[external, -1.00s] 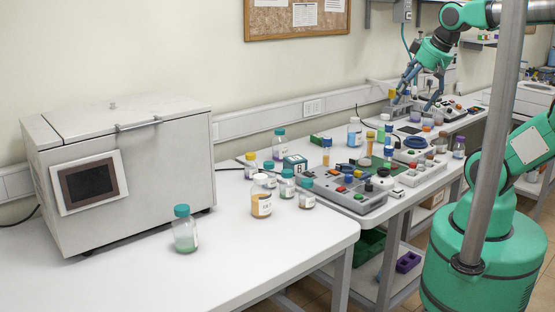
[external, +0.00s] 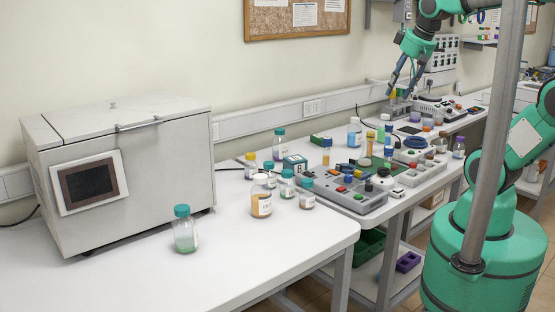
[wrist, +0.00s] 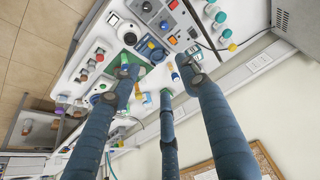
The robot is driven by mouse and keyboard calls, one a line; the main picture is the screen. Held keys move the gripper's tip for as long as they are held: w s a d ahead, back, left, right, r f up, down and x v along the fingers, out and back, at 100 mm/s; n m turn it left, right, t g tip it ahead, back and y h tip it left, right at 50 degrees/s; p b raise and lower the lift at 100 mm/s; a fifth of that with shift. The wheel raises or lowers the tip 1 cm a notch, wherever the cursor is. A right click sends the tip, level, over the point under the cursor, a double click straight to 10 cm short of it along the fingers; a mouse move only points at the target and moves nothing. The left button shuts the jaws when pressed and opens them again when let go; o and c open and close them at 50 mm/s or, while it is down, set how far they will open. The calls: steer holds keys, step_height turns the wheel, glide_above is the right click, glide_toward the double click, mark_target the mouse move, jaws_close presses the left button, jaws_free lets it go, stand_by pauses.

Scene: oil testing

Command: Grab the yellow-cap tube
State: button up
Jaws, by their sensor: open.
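Another tube with a yellow-orange top (external: 326,151) stands nearer on the bench. The exact gap between fingertips and tube is unclear.
Several capped bottles, including a white-capped one (external: 261,196) and a teal-capped one (external: 185,230), stand on the near white table (external: 130,270). A grey control panel (external: 350,194) and other devices crowd the bench. A large white box machine (external: 170,150) stands left.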

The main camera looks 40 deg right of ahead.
steer(key=w+d+g, duration=0.2)
steer(key=w+d, duration=0.5)
steer(key=w, duration=0.5)
steer(key=m+g+p, duration=0.1)
steer(key=g+p, duration=0.1)
steer(key=g, duration=0.1)
glide_above(371, 132)
steer(key=f, duration=2.4)
steer(key=shift+a+f, duration=0.15)
steer(key=shift+a, duration=0.2)
steer(key=shift+d+f, duration=0.15)
steer(key=shift+f, duration=0.05)
steer(key=shift+f, duration=0.1)
steer(key=shift+f+b, duration=0.5)
steer(key=shift+f, duration=3.65)
steer(key=shift+f, duration=0.1)
